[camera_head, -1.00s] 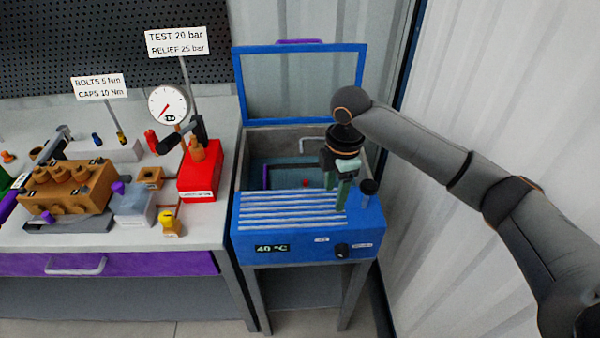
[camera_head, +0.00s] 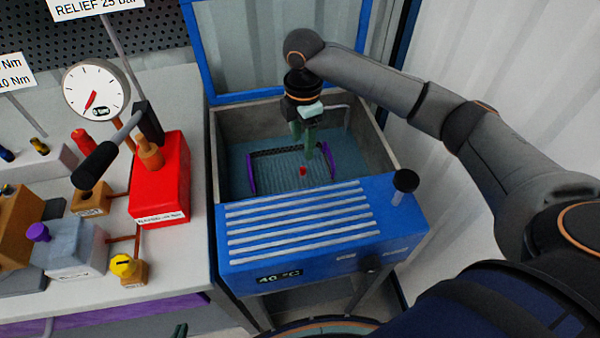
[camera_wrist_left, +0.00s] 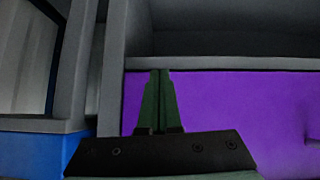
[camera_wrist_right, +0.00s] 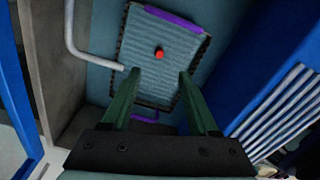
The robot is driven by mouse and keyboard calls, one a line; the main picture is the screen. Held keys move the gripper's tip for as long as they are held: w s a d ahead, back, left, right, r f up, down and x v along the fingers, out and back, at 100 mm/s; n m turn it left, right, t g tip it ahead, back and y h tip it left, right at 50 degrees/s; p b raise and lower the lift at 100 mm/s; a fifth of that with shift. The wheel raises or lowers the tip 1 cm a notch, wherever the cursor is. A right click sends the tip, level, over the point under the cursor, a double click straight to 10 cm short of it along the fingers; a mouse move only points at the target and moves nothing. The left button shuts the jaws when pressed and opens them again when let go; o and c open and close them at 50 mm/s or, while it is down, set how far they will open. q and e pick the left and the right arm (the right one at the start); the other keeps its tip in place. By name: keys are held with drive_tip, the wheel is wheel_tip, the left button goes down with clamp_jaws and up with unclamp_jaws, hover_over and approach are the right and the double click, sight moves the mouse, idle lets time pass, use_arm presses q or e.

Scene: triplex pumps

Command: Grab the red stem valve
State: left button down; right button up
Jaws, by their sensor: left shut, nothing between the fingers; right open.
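The red stem valve (camera_head: 303,171) is a small red piece in the wire basket (camera_head: 268,152) inside the blue washer tank. The right wrist view shows it as a red dot (camera_wrist_right: 158,53) on the basket floor, a little beyond the fingertips and between their lines. My right gripper (camera_head: 304,150) is open and empty, pointing down above the basket, apart from the valve. It also shows in the right wrist view (camera_wrist_right: 160,73). My left gripper (camera_wrist_left: 160,73) is shut and empty in front of the purple drawer. Only its green tips (camera_head: 181,329) show at the head view's bottom edge.
The tank (camera_head: 232,131) has grey walls, an open lid (camera_head: 194,50) behind and a slatted blue front cover (camera_head: 320,262). The basket has purple handles (camera_head: 251,175). A grey pipe (camera_wrist_right: 70,30) runs along the tank's side. The bench at left holds a red pump (camera_head: 160,180) and gauge (camera_head: 96,90).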

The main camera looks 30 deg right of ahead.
sight(303, 168)
wheel_tip(303, 168, down, 11)
drive_tip(key=shift+d+r+b, duration=0.1)
drive_tip(key=shift+b, duration=0.5)
drive_tip(key=shift+c, duration=0.2)
clamp_jaws()
